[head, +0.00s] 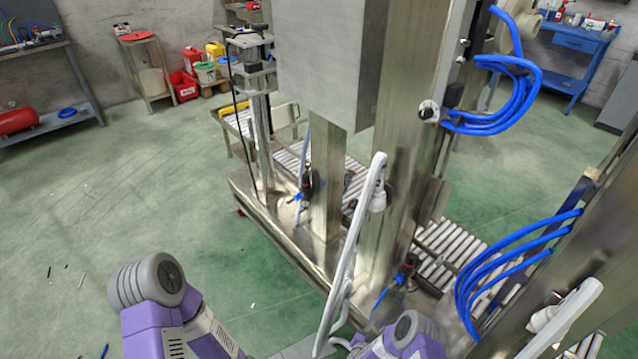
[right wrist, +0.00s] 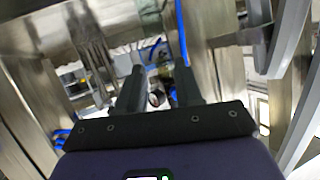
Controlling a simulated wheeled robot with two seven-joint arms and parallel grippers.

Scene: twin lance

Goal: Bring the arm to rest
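My left arm (head: 160,310), purple and grey, comes up at the lower left of the head view with its elbow raised. Its gripper is not in view. Part of my right arm (head: 410,340) shows at the bottom edge, right of the middle, low beside the machine. I cannot make out its fingers there. In the right wrist view my right gripper (right wrist: 158,92) has its two dark fingers apart. No object is held between them; blurred machine parts show through the gap.
A steel machine (head: 325,180) with roller conveyors (head: 450,255) stands close ahead. A long white lance (head: 350,250) slants near my right arm; another white lance (head: 565,318) is at the lower right. Blue hoses (head: 505,265) hang at right. Green floor (head: 130,190) at left is mostly clear.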

